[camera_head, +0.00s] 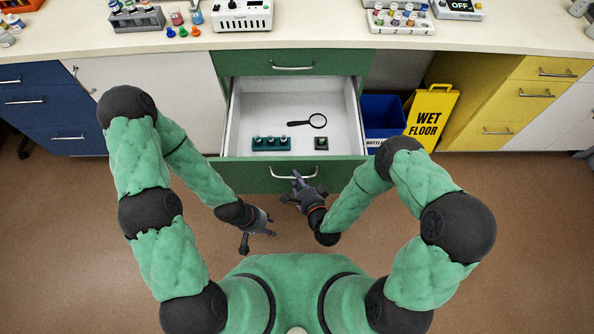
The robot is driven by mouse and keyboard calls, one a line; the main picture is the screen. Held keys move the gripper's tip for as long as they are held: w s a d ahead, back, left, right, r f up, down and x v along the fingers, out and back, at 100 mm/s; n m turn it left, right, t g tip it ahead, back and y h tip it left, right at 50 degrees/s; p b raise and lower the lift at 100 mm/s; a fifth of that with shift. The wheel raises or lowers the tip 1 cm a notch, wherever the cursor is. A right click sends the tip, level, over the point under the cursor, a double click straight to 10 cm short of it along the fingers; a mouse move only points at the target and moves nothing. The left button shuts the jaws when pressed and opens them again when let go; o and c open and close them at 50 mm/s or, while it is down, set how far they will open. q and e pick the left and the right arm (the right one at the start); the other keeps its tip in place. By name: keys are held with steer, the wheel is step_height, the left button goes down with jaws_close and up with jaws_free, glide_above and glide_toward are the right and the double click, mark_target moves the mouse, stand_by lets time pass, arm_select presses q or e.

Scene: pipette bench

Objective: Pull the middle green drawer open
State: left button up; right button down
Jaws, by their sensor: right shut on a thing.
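The green drawer (235,176) below the top green drawer stands pulled far out, and its white inside shows. Its silver handle (281,176) is on the green front. My left gripper (259,234) is lower and to the left, in front of the drawer. Its fingers are spread, open and empty, and it is apart from the drawer front.
The drawer holds a magnifying glass (317,121), a teal rack (271,144) and a small dark block (321,143). The top green drawer (240,63) is closed. A blue bin (382,108) and a yellow wet floor sign (431,117) stand right of the drawer.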

steer(key=shift+s, duration=0.85)
steer(key=c, duration=1.2)
jaws_free()
